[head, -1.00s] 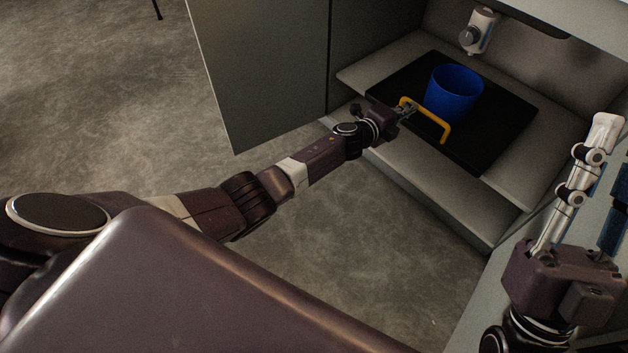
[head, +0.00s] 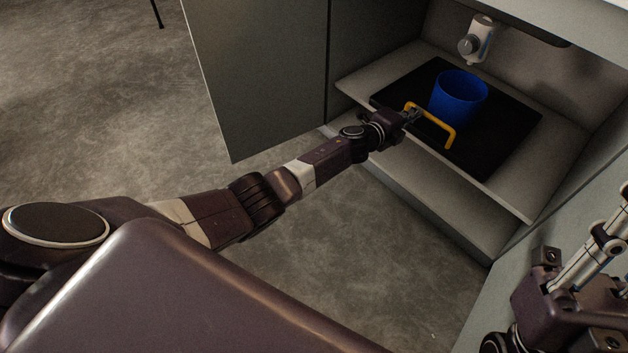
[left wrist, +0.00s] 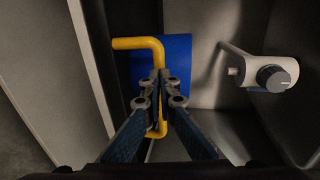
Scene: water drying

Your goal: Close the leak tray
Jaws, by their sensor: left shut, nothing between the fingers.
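The leak tray is a flat black tray (head: 500,140) on a shelf inside the open cabinet. A yellow handle (head: 437,126) stands at its front edge. A blue cup (head: 460,98) stands on the tray behind the handle. My left gripper (head: 413,115) is shut and empty, its fingertips at the handle's left end. In the left wrist view the shut fingers (left wrist: 160,82) overlap the yellow handle (left wrist: 138,43), with the blue cup (left wrist: 177,65) behind. Contact is hard to tell. My right gripper (head: 600,245) is at the right edge, partly cut off.
A grey-white faucet-like fitting (head: 477,40) hangs at the cabinet's back, above the cup; it is also at right in the left wrist view (left wrist: 265,73). The open cabinet door (head: 260,80) stands left of my left arm. A lower ledge (head: 450,205) lies below the shelf.

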